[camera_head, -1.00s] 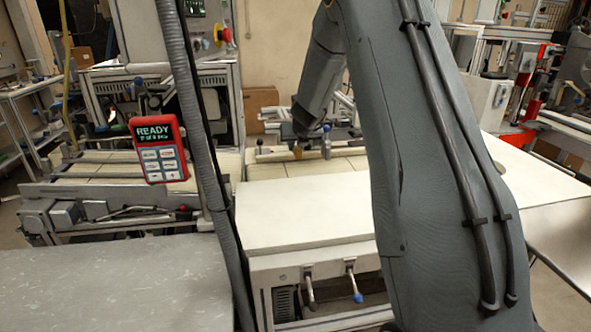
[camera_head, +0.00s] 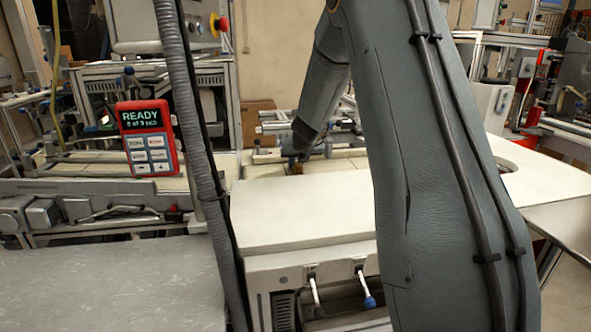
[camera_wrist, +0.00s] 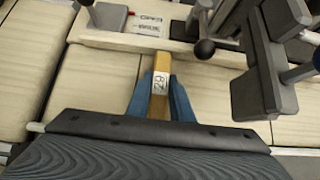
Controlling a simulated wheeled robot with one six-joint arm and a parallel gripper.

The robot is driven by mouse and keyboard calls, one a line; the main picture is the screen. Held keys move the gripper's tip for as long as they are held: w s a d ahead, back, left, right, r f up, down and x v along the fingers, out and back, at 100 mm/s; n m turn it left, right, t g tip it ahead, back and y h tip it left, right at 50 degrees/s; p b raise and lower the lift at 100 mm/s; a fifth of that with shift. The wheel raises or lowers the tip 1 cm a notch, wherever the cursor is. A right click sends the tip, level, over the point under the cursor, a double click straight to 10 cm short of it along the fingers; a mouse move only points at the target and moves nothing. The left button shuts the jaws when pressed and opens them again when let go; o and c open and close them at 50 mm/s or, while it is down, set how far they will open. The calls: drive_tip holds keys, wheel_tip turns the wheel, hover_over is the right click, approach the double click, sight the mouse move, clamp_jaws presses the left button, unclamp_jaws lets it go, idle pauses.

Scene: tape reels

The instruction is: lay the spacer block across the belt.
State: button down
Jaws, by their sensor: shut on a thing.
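In the wrist view, my gripper (camera_wrist: 161,98) is shut on the spacer block (camera_wrist: 163,62), a yellow-brown bar with a white numbered label. Blue fingers flank its near part, and its far end reaches the pale rail. I cannot tell whether the block touches the belt. The belt (camera_wrist: 98,85) is pale with dark cross seams and lies below the gripper. In the head view, my gripper (camera_head: 300,158) is small at the far side of the white table, with a bit of the block (camera_head: 297,168) below it. The belt (camera_head: 345,166) shows beside it; my arm hides part of it.
A pale rail (camera_wrist: 120,40) with a small lettered plate (camera_wrist: 148,24) runs across the belt's far side. A dark clamp with a black ball knob (camera_wrist: 205,49) stands close right of the block. A red READY pendant (camera_head: 148,138) hangs at left. The white tabletop (camera_head: 300,215) is clear.

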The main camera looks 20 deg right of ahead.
drive_tip(key=shift+f, duration=0.2)
drive_tip(key=c, duration=1.6)
unclamp_jaws()
drive_tip(key=shift+o, duration=0.2)
drive_tip(key=shift+r, duration=0.25)
drive_tip(key=p+v, duration=0.4)
drive_tip(key=v, duration=0.8)
drive_tip(key=shift+f, duration=0.1)
